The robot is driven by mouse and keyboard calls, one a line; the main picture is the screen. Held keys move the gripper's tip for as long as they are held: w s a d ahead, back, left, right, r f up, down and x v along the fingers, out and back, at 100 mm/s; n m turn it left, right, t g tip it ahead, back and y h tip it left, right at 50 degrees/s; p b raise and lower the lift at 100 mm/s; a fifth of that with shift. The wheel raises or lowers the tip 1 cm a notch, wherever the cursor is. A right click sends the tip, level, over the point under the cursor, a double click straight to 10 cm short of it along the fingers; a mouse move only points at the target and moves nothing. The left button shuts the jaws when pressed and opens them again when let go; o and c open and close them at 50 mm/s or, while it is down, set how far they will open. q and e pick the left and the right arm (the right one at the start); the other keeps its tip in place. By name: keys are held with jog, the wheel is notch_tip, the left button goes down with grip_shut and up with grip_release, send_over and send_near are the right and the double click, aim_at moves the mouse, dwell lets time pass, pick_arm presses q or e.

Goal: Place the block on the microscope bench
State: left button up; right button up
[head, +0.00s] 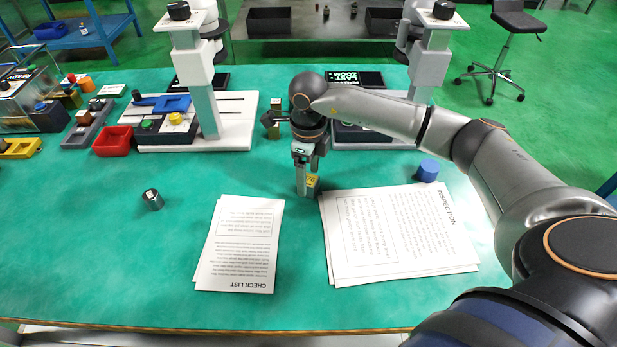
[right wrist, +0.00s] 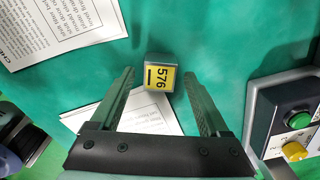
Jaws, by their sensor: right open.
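A small block with a yellow top label reading 576 (right wrist: 160,74) shows in the right wrist view, on the green bench top (head: 110,240). In the head view the block (head: 313,182) is between the two paper stacks, partly behind my gripper. My right gripper (head: 303,188) points down at it. In the right wrist view the fingers of my right gripper (right wrist: 160,84) are open, one to each side of the block, with nothing gripped. I cannot tell how far above the bench the tips are. Two microscopes, left (head: 205,95) and right (head: 430,60), stand on the bench. My left gripper is not seen.
Checklist papers (head: 240,240) lie left of the block and inspection papers (head: 400,235) right of it. A blue cylinder (head: 427,170), a metal hex piece (head: 152,199) and a red bin (head: 113,141) stand on the bench. The front left is clear.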

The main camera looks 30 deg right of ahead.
aim_at(308, 180)
notch_tip(308, 180, up, 11)
jog(key=shift+f, duration=0.2)
